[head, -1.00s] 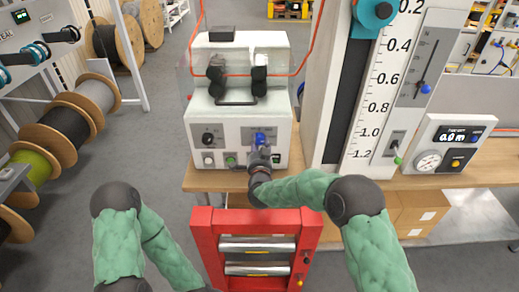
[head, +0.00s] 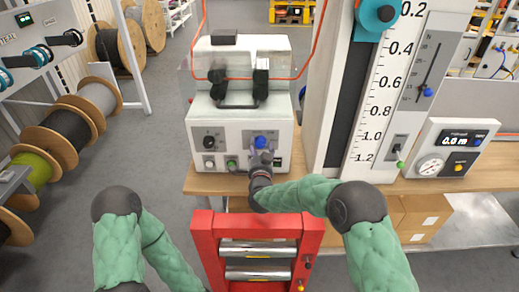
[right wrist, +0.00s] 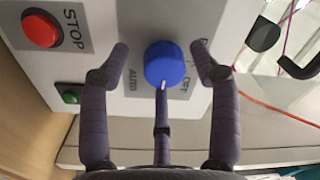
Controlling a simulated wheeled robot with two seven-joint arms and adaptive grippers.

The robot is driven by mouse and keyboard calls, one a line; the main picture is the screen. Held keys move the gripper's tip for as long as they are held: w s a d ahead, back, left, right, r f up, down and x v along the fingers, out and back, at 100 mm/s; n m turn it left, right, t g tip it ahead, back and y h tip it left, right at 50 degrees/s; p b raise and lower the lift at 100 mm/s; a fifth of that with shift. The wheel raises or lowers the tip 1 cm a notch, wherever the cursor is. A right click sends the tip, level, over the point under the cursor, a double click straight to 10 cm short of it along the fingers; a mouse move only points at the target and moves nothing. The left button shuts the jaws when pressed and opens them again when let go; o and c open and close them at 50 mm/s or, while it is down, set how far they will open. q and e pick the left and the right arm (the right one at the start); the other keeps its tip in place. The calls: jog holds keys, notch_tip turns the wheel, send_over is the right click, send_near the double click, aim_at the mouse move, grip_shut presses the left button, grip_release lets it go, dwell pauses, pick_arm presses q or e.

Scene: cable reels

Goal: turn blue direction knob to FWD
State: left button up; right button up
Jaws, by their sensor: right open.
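The blue direction knob (head: 260,142) sits on the front panel of a white machine (head: 228,118) on the bench. In the right wrist view the round blue knob (right wrist: 165,63) shows whole, with a white pointer mark at its lower edge. Label letters beside it are partly hidden; AUTO is legible. My right gripper (head: 266,159) is in front of the panel, just below the knob. In the wrist view its dark fingers (right wrist: 160,58) are spread around the knob, with gaps at both sides. Whether the lower finger touches is unclear. My left gripper is out of view.
A red STOP button (right wrist: 42,29) and a green button (right wrist: 70,96) are on the same panel. A red roller frame (head: 203,226) stands in front of the bench. A tall scale (head: 373,110) and meter box (head: 455,146) are to the right. Cable reels (head: 63,137) stand at left.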

jog(key=s, duration=1.2)
jog(key=shift+d+f, duration=0.15)
jog(key=shift+d, duration=0.05)
